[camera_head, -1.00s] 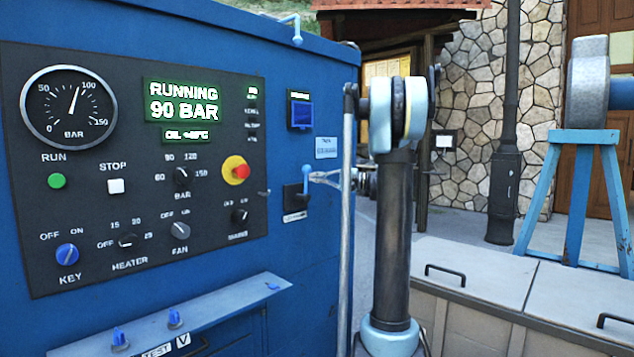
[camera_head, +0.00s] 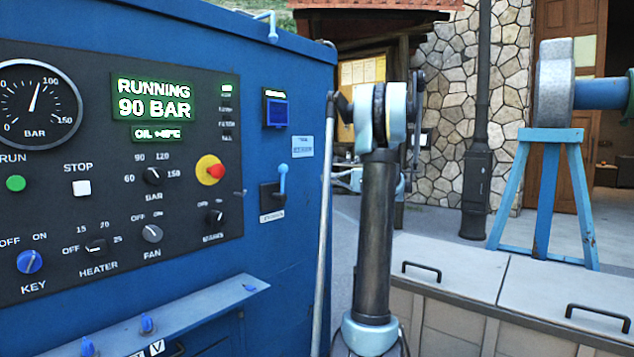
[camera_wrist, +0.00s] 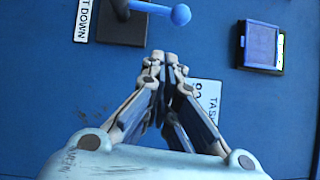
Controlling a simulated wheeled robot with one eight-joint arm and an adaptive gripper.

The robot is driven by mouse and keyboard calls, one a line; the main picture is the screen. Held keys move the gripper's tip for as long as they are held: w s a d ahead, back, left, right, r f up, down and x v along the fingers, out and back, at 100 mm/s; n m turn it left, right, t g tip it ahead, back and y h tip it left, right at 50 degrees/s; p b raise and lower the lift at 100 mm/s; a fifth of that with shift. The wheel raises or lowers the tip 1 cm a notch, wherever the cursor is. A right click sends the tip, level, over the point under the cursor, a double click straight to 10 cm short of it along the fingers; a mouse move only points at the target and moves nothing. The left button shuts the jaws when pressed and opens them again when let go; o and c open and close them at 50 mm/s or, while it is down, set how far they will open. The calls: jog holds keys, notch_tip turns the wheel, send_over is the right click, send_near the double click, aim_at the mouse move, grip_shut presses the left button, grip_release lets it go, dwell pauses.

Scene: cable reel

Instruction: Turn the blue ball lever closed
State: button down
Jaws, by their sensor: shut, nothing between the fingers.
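The blue ball lever (camera_head: 283,178) sits on a dark plate on the right part of the blue cabinet face. Its ball end points up in the head view. In the wrist view the lever's ball (camera_wrist: 180,14) is at the top, with its arm running left over the dark plate. My gripper (camera_wrist: 165,62) is shut and empty, its fingertips just below the lever in that view. In the head view my gripper (camera_head: 342,178) is right of the lever with a visible gap, partly hidden behind my arm.
The control panel (camera_head: 110,245) with knobs and a red button is left of the lever. A small blue screen (camera_head: 276,113) and a white label (camera_head: 302,146) are above it. A blue stand (camera_head: 545,195) is at the right. Open space lies between cabinet and stone wall.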

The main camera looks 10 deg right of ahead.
jog(key=a, duration=1.2)
jog(key=shift+w+r, duration=0.15)
jog(key=shift+w, duration=0.25)
jog(key=shift+a, duration=0.2)
jog(key=shift+s+a+r, duration=0.25)
jog(key=shift+s+a, duration=0.2)
jog(key=shift+a, duration=0.05)
